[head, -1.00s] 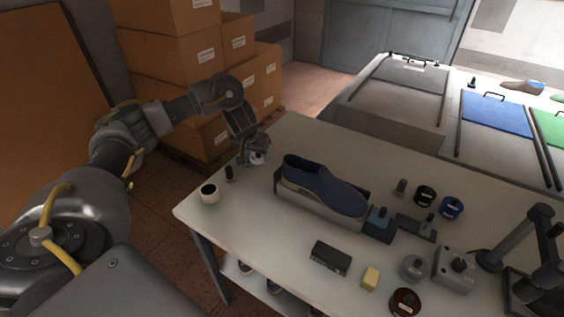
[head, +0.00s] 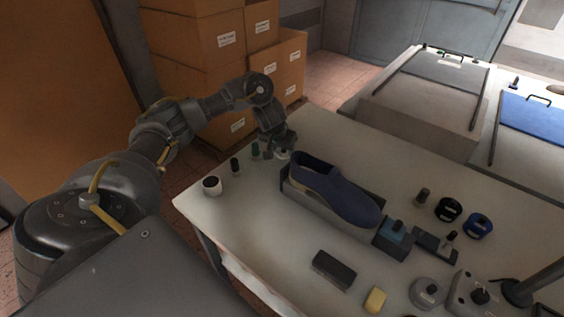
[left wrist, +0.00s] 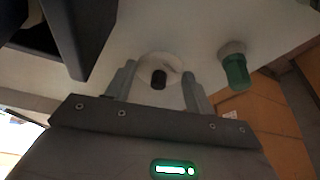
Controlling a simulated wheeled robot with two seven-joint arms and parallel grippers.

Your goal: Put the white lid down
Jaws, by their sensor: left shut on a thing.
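The white lid (head: 283,155) is a small pale disc, near the far left edge of the table, left of the blue shoe. In the left wrist view the lid (left wrist: 176,66) has a short black knob (left wrist: 159,79). My left gripper (head: 280,148) is shut on the lid, with one finger on each side of it; the left wrist view shows both fingers (left wrist: 160,85). The lid is at or just above the tabletop; I cannot tell if it touches. My right gripper is not in view.
A blue shoe (head: 335,187) sits on a grey block right of the gripper.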

